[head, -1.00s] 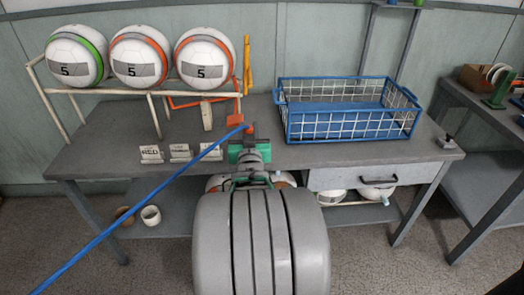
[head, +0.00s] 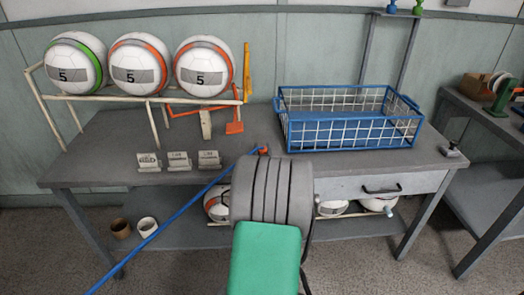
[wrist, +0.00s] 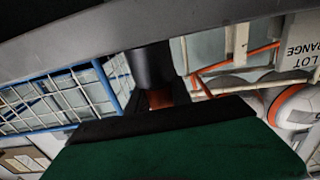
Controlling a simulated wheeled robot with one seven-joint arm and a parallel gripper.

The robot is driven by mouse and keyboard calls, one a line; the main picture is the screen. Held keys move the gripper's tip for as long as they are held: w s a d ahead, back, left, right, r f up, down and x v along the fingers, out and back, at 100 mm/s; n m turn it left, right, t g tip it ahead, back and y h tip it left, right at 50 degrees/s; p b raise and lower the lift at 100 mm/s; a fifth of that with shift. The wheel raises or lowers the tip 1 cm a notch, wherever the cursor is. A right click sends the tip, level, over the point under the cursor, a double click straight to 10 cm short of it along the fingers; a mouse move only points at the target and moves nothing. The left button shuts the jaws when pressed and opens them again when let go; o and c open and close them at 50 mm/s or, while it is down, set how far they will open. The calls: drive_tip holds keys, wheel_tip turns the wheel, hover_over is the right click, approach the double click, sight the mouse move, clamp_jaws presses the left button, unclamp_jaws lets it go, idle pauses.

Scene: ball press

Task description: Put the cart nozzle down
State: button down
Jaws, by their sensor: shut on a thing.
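The nozzle's orange tip (head: 263,150) shows in the head view just above my grey arm link, at the front edge of the workbench (head: 230,143). A blue hose (head: 185,208) runs from it down to the lower left. My arm hides the rest of the nozzle and my gripper in the head view. In the wrist view my gripper (wrist: 157,88) is shut around a dark cylindrical piece (wrist: 150,66) with an orange part (wrist: 160,98), which seems to be the nozzle. Whether it touches the bench cannot be told.
A blue wire basket (head: 350,133) stands at the right of the bench. A rack (head: 150,98) with three balls is at the left, with small label signs (head: 178,161) before it. Bare bench lies between signs and basket.

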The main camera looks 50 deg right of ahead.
drive_tip(key=shift+f, duration=0.15)
drive_tip(key=c, duration=1.2)
unclamp_jaws()
drive_tip(key=shift+o, duration=0.2)
